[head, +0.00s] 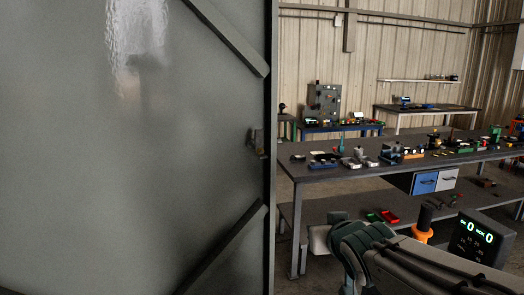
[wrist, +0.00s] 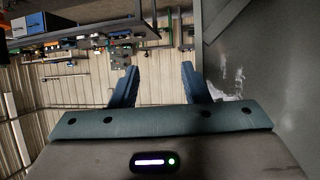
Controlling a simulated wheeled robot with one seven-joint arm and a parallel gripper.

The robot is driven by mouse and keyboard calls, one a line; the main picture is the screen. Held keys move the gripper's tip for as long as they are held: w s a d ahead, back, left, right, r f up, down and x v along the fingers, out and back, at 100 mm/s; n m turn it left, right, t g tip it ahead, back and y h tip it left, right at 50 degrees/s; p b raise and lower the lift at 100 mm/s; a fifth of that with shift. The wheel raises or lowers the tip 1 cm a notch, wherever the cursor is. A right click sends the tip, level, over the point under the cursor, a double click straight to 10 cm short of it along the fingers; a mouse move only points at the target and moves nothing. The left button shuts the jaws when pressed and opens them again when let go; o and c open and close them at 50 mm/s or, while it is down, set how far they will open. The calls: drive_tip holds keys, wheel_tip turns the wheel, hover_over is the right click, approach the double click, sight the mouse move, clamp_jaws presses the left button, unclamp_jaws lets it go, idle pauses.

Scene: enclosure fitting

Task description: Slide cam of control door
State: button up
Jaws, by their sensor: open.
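The control door (head: 140,150) is a large grey panel with diagonal braces, filling the left half of the head view. A small latch-like piece (head: 257,142), which may be the cam, sits at its right edge about mid-height; its details are too dark to tell. My gripper (wrist: 160,88) shows in the wrist view with its two blue-grey fingers apart and nothing between them. A grey braced panel (wrist: 275,65), likely the door, stands to the right of the fingers there. In the head view my arm is at bottom right, and I cannot make out the fingers.
A long dark workbench (head: 310,172) with several small parts and blue and white drawers (head: 425,182) stands right of the door. A red tray (head: 388,216) is on its lower shelf. A counter display (head: 480,238) and an orange-and-black tool (head: 423,235) are near my arm.

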sight(260, 153)
drive_tip(key=w+a+r+n+t+y, duration=0.35)
drive_tip(key=a+r+y, duration=0.25)
drive_tip(key=a+r, duration=0.45)
drive_tip(key=p+x, duration=0.1)
drive_tip(key=x, duration=0.3)
drive_tip(key=p+x, duration=0.1)
drive_tip(key=x, duration=0.3)
drive_tip(key=d+r+p+x, duration=0.1)
drive_tip(key=x, duration=0.4)
drive_tip(key=shift+w, duration=0.3)
drive_tip(key=shift+c, duration=0.3)
clamp_jaws()
drive_tip(key=shift+d+f, duration=0.1)
drive_tip(key=shift+f, duration=0.05)
